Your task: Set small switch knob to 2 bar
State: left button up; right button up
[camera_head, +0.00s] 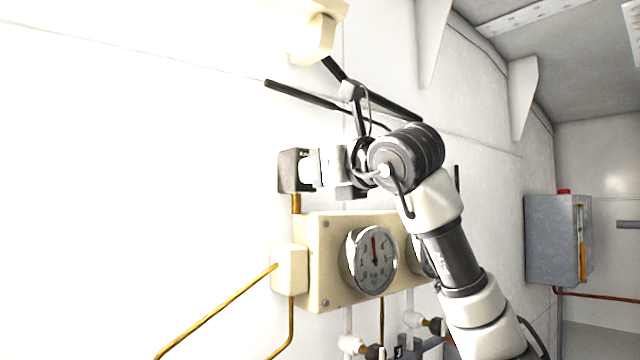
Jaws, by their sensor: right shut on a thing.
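A dark switch box (289,171) is on the white wall above the cream gauge panel, left of the picture's middle. My right gripper (316,168) is level with it, with its fingers against the box's right side. It is shut on the small switch knob, which is mostly hidden between the fingers. I cannot read the knob's setting. A round pressure gauge (373,261) on the panel below has its needle pointing nearly straight up. My left gripper is not in view.
The cream panel (322,285) sticks out from the wall below my gripper, and a second gauge is partly hidden behind my right arm. A cream junction box (289,270) has yellow pipes. Valves sit below. A grey cabinet (556,240) is at the far right.

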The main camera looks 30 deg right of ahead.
jog(key=m+b, duration=0.2)
jog(key=m, duration=0.2)
jog(key=shift+s+r+m, duration=0.1)
jog(key=shift+m, duration=0.3)
dwell(0.4)
jog(key=o, duration=0.9)
jog(key=s+b, duration=0.1)
jog(key=s, duration=0.2)
jog(key=s+b, duration=0.2)
jog(key=s, duration=0.2)
jog(key=s+d+b, duration=0.1)
jog(key=s, duration=0.2)
jog(key=shift+s+b, duration=0.3)
jog(key=shift+s, duration=0.05)
